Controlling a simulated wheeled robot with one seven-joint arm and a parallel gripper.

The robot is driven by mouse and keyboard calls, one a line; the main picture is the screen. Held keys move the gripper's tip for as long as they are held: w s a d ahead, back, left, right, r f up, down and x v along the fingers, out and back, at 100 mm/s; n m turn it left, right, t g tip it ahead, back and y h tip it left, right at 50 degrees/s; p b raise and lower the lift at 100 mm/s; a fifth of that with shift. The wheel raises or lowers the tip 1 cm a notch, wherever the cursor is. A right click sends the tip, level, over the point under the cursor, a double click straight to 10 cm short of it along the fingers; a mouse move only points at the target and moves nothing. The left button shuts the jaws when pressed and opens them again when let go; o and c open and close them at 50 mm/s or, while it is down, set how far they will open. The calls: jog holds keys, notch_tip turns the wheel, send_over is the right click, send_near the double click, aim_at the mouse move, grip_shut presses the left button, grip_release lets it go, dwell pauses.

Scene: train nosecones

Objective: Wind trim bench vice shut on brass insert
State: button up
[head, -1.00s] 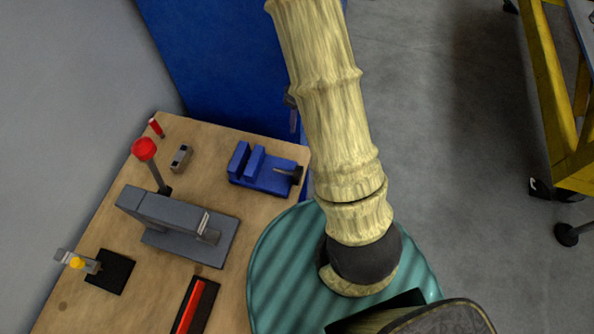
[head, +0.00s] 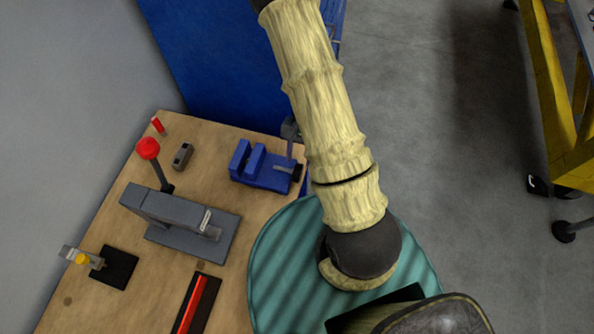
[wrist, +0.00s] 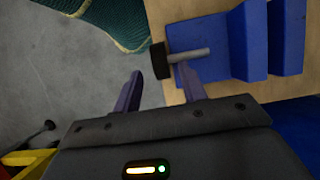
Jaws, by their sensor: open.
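The blue bench vice (head: 262,168) sits at the back right of the wooden bench. Its two upright jaws stand apart with a gap between them. A grey screw with a black handle (head: 297,173) sticks out from its right end. In the wrist view the vice (wrist: 240,40) is at the upper right, and its black handle (wrist: 158,61) shows between my fingertips. My gripper (wrist: 161,83) is open and empty, close to the handle; I cannot tell whether it touches. In the head view my gripper (head: 291,145) is partly hidden by my arm. I cannot make out a brass insert.
A grey press with a red-knobbed lever (head: 148,149) stands left of the vice. A small grey block (head: 182,156), a toggle clamp (head: 85,260) and a red strip (head: 198,303) lie on the bench (head: 218,135). A yellow frame (head: 550,100) stands far right.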

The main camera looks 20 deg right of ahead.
aim_at(298, 168)
jog(key=p+x, duration=0.1)
jog(key=x, duration=0.6)
jog(key=shift+c, duration=0.2)
grip_shut()
